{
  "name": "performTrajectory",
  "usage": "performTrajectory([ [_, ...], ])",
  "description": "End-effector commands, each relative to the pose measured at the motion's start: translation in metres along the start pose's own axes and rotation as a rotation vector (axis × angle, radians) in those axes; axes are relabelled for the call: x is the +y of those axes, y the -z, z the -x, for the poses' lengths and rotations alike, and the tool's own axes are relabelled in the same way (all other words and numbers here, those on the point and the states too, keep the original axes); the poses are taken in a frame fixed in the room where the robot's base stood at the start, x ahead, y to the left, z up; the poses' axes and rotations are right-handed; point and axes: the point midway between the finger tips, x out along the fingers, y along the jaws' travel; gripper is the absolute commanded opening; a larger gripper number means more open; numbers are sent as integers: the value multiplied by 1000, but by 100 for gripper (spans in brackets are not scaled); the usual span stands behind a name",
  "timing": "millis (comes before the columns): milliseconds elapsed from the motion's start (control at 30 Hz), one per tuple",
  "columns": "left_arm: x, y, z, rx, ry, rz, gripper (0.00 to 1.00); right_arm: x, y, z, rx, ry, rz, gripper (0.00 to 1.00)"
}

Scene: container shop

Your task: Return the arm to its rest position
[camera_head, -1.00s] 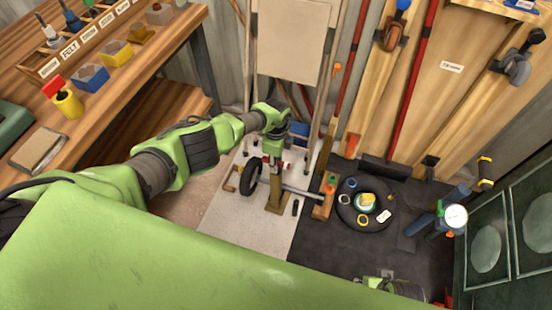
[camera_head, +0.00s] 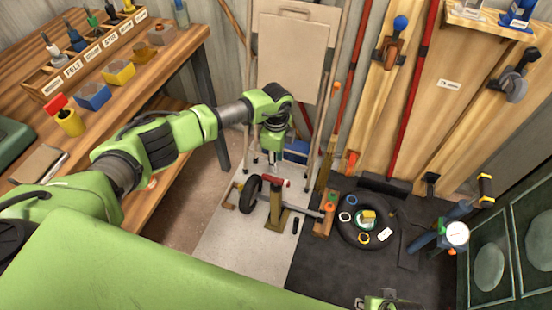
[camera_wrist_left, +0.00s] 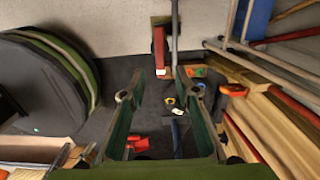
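My left arm comes in from the left in the head view, bent at the elbow, with its wrist over the floor in front of the easel-like board. Its gripper (camera_head: 272,160) points down, above and behind the wheel stand. In the left wrist view the two fingers of the left gripper (camera_wrist_left: 162,95) are spread apart with nothing between them but floor and items far below. A small green part of mine shows at the bottom edge of the head view; no right fingers are visible.
A workbench (camera_head: 185,35) with bins stands at the left. On the floor are a wheel stand (camera_head: 275,212) and a black tyre (camera_head: 349,234) with small items in it. A pump with a gauge (camera_head: 457,234) stands at the right. A board (camera_head: 290,55) leans at the back wall.

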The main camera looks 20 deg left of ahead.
Motion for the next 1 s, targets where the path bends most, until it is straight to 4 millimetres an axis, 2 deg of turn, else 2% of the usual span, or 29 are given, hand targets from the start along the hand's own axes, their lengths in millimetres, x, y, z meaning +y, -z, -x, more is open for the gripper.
performTrajectory([
  [133,0,0,6,0,1,0,29,0,0,0,0,0,0,37],
  [600,0,0,6,0,0,0,29,0,0,0,0,0,0,37],
  [700,2,8,4,23,0,-12,29,0,0,0,0,0,0,37],
  [767,6,23,-1,70,1,-33,29,0,0,0,0,0,0,37],
  [867,18,71,-8,226,14,-95,29,0,0,0,0,0,0,37],
  [967,34,142,-6,467,58,-162,29,0,0,0,0,0,0,37],
  [1000,39,172,1,580,91,-182,29,0,0,0,0,0,0,37],
])
